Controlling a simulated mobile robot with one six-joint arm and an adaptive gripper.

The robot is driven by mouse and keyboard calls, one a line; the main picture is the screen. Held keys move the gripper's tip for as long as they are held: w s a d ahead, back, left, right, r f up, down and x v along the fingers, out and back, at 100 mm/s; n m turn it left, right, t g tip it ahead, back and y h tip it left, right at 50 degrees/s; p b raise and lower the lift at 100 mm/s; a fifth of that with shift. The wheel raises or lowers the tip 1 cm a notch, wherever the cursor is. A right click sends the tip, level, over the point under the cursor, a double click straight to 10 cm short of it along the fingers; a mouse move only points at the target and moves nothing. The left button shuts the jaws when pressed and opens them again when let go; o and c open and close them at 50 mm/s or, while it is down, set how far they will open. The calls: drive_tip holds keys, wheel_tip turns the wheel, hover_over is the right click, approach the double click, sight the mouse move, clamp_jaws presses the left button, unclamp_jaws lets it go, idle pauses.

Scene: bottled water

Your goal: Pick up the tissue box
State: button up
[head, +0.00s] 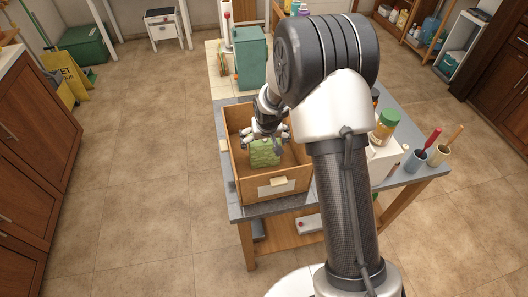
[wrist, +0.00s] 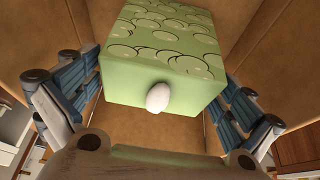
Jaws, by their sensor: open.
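The tissue box (head: 265,153) is a green box with a pattern of round shapes. It is inside the brown open-topped crate (head: 237,178) on the table. In the wrist view the tissue box (wrist: 150,75) fills the upper middle, with a white oval tuft on its near face. My gripper (head: 268,137) is reaching down into the crate at the tissue box. In the wrist view its blue-grey fingers stand on the left and right of the box, apart, with the box between them. I cannot tell whether either finger touches it. My arm hides part of the crate's right side.
The crate walls stand close around my gripper. On the table (head: 415,183) to the right are a green-lidded jar (head: 384,127) and two cups holding handled tools (head: 416,160). A green box-shaped item (head: 251,58) stands behind the crate. The floor at left is open.

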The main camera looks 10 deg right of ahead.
drive_tip(key=shift+w+f, duration=0.15)
drive_tip(key=shift+f, duration=0.15)
drive_tip(key=shift+r, duration=0.1)
drive_tip(key=c, duration=0.9)
drive_tip(key=shift+c, duration=0.2)
